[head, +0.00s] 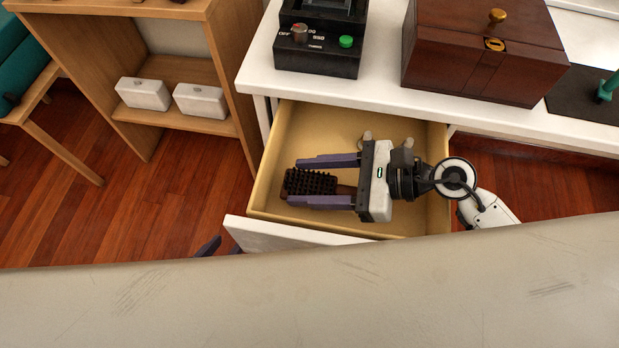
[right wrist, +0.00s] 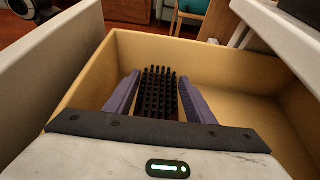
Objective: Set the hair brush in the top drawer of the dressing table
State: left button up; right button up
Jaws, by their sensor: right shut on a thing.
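The dark hair brush (head: 310,183) is between the purple fingers of my right gripper (head: 297,182), bristles up. My right gripper is shut on it, with the handle end partly hidden by the gripper. The brush and fingers are within the outline of the open top drawer (head: 420,215) of the white dressing table (head: 390,95). In the right wrist view the brush (right wrist: 158,95) shows between the fingers, with drawer walls around it. I cannot tell whether the brush touches the drawer floor. Only a purple fingertip of my left gripper (head: 209,246) shows, left of the drawer front (head: 290,235).
A black device with knobs (head: 318,50) and a brown wooden box (head: 485,50) stand on the tabletop. A wooden shelf unit (head: 165,70) with two white boxes (head: 200,101) stands to the left. A small knobbed item (head: 366,137) shows beside my right gripper.

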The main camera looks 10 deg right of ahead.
jog(key=shift+f+b, duration=0.5)
jog(key=shift+f, duration=0.05)
jog(key=shift+f, duration=0.1)
jog(key=o, duration=1.1)
jog(key=shift+r+p, duration=0.4)
jog(key=shift+r, duration=0.1)
jog(key=v, duration=1.2)
jog(key=shift+r, duration=0.1)
